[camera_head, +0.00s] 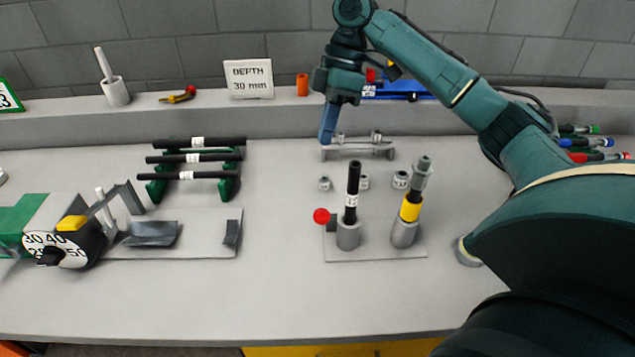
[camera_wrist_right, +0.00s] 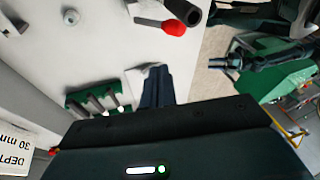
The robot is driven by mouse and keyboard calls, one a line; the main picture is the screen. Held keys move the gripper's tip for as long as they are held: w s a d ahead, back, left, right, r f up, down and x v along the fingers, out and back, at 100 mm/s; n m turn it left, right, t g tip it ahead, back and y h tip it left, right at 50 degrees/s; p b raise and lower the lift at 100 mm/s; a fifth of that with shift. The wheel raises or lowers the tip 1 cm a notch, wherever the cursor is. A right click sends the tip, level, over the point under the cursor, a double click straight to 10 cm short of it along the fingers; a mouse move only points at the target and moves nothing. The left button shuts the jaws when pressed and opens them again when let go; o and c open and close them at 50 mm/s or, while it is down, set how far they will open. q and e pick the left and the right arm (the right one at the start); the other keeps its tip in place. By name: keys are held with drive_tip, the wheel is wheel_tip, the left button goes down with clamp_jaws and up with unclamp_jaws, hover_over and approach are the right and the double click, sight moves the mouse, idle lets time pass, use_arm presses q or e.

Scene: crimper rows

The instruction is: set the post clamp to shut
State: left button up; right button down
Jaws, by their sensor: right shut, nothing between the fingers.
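The post clamp is a grey plate (camera_head: 375,254) with two upright sockets and a round red knob (camera_head: 321,215) on its left side. A black rod (camera_head: 352,185) with a white label stands upright in the left socket. The right socket holds a post with a yellow collar (camera_head: 410,209) and a grey fitting on top. The red knob (camera_wrist_right: 174,28) also shows in the right wrist view, beside the black rod. My right gripper (camera_head: 327,137) is shut and empty, behind and above the clamp, apart from the knob. A dark jointed shape, possibly my left arm, shows in the wrist view.
A small grey rack (camera_head: 358,152) and several loose fittings stand behind the clamp. A green rack (camera_head: 230,186) with black rods is at left. A dial fixture (camera_head: 60,245) is at far left. A depth sign (camera_head: 248,80) stands on the ledge. The front table is clear.

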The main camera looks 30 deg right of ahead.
sight(321, 217)
drive_tip(key=x, duration=0.3)
drive_tip(key=s+x, duration=0.1)
drive_tip(key=x, duration=0.5)
drive_tip(key=shift+s+f, duration=0.25)
drive_tip(key=shift+s, duration=0.05)
drive_tip(key=shift+s+a+f, duration=0.2)
drive_tip(key=shift+s+f, duration=0.25)
drive_tip(key=shift+f, duration=0.05)
drive_tip(key=shift+p, duration=0.3)
